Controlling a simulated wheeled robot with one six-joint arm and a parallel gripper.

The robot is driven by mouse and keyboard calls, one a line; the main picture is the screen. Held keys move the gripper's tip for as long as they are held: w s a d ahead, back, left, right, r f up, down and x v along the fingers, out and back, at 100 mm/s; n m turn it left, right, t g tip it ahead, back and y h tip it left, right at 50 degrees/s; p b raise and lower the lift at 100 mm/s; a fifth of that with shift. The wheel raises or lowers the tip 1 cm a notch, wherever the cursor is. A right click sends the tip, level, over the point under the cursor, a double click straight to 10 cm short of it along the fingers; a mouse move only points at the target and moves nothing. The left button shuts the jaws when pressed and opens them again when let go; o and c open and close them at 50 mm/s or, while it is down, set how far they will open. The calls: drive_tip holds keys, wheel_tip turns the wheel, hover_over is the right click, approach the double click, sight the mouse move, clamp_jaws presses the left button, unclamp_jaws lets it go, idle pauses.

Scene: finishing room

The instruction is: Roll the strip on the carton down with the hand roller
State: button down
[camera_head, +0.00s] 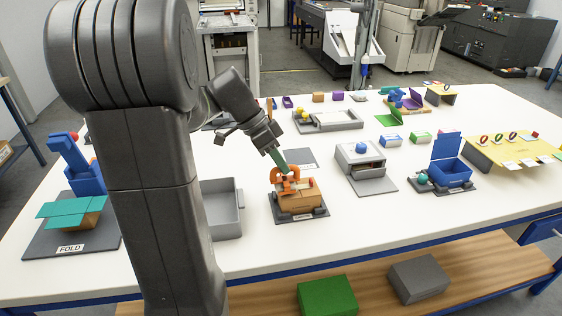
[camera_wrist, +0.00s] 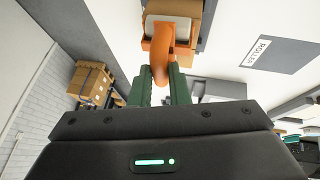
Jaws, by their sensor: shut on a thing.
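The brown carton (camera_head: 300,203) sits in a dark holder (camera_head: 292,218) near the middle of the table. My gripper (camera_head: 283,166) is above it, its green fingers pointing down, and is shut on the orange hand roller (camera_head: 288,184). In the wrist view, my gripper (camera_wrist: 160,88) has the roller's orange handle (camera_wrist: 160,52) between its fingers. The carton (camera_wrist: 194,22) lies beyond the roller there. A pale piece shows at the roller's far end; I cannot tell whether it is the roller's drum or the strip. Contact between roller and carton is unclear.
The grey roller mat (camera_wrist: 280,55) is bare; it also shows behind the carton (camera_head: 301,158). A grey tray (camera_head: 222,208) stands left of the carton. A grey box-like station (camera_head: 360,170) and a blue open box (camera_head: 450,175) stand to the right. The front table edge is clear.

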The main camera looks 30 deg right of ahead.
drive_tip(key=shift+r+p, duration=2.3)
drive_tip(key=shift+r, duration=1.25)
drive_tip(key=shift+s, duration=0.1)
